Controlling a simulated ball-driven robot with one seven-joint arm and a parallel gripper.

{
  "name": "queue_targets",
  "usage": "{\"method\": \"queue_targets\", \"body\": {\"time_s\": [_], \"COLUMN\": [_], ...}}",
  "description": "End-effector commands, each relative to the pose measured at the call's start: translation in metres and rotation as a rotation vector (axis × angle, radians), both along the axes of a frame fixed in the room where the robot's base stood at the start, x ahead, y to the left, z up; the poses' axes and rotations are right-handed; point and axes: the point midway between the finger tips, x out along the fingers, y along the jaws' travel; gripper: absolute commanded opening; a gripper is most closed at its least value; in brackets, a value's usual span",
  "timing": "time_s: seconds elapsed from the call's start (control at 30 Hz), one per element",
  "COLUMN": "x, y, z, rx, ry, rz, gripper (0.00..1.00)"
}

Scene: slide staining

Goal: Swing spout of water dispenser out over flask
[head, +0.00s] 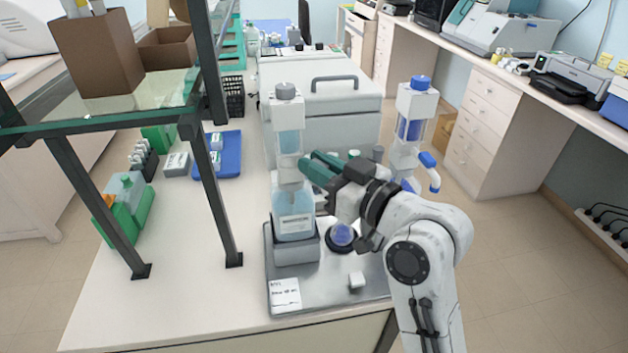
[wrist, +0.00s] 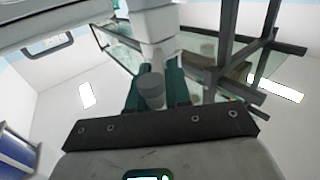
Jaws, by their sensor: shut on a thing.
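The water dispenser (head: 288,140), with a grey cap and pale blue liquid, stands on a grey tray. My gripper (head: 318,170), with green fingers, is at its right side, at mid height. In the wrist view the green fingers (wrist: 155,92) are shut on a grey round part (wrist: 152,90), which seems to be the spout, just below the white dispenser body (wrist: 155,25). A small round flask (head: 342,235) with blue contents sits in a dark ring on the tray, below and right of my gripper. My gripper and arm hide much of the spout in the head view.
A second dispenser (head: 410,130) with a blue cap and blue spout (head: 431,175) stands to the right, behind my arm. A dark-framed glass shelf (head: 130,105) stands at left.

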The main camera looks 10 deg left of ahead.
Motion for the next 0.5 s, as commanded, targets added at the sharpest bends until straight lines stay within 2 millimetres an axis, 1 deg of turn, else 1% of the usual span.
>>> {"method": "queue_targets", "body": {"time_s": [0.03, 0.3, 0.5], "x": [0.004, 0.013, 0.017], "y": [-0.004, -0.009, -0.01], "z": [-0.007, -0.006, -0.004], "rx": [0.0, -0.002, -0.002], "ry": [-0.005, -0.001, 0.001], "rz": [0.027, 0.188, 0.265], "gripper": [0.0, 0.0, 0.0]}}
